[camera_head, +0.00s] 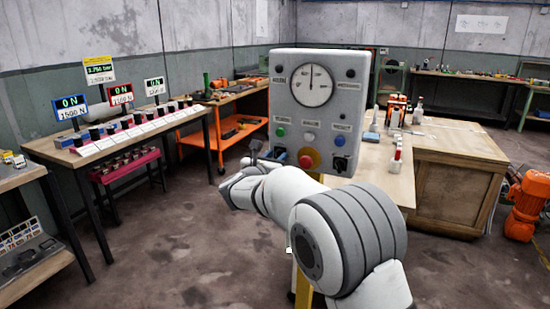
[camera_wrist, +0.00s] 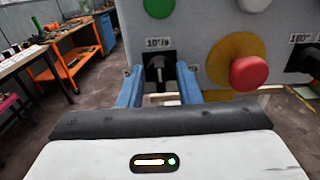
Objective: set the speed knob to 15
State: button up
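A grey control panel (camera_head: 345,105) stands upright in the middle of the head view. In the wrist view, a black knob (camera_wrist: 158,70) sits on a dark plate under a small label that appears to read 10°/s; I take it as the speed knob. My gripper (camera_wrist: 160,76) is open, with one blue finger on each side of this knob. Gaps show between the knob and both fingers. The knob's pointer looks roughly upright. In the head view my gripper (camera_head: 268,154) is at the panel's lower left, and the knob is hidden there.
A red mushroom button (camera_wrist: 248,73) on a yellow disc is right of the knob. A green button (camera_wrist: 158,7) is above it. A second dark knob (camera_head: 341,141) is at the panel's lower right. A round gauge (camera_head: 312,86) is above. A wooden workbench (camera_head: 440,150) stands behind at right.

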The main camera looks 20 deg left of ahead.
jog(key=shift+c, duration=0.4)
jog(key=c, duration=0.5)
jog(key=shift+f+m+b, duration=0.1)
jog(key=shift+m+b, duration=0.2)
jog(key=shift+b, duration=0.15)
jog(key=m+b, duration=0.9)
jog(key=b, duration=0.2)
jog(key=m+b, duration=1)
jog(key=b, duration=0.1)
jog(key=shift+d+f, duration=0.15)
jog(key=shift+m, duration=0.3)
